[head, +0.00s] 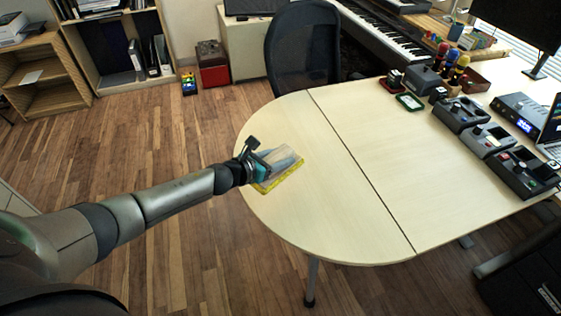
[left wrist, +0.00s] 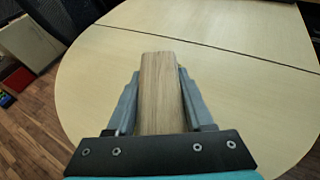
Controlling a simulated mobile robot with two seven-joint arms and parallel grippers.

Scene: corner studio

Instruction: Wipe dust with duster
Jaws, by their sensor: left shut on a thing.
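My left gripper (head: 260,164) is over the rounded left end of the pale wooden table (head: 330,215). It is shut on the duster (head: 284,174), which shows a yellow edge and a blue-grey upper part at the table's surface. In the left wrist view, the duster's wooden body (left wrist: 160,88) lies between the two grey fingers of my left gripper (left wrist: 159,78). I cannot tell whether the duster's underside touches the table. No separate patch of dust can be made out. My right gripper is out of view.
A dark mesh chair (head: 302,48) stands at the table's back edge. Black boxes with controls (head: 487,138), a laptop (head: 551,127) and a small green-edged tray (head: 410,101) occupy the right side. The table's middle is clear. A keyboard (head: 400,40) stands behind.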

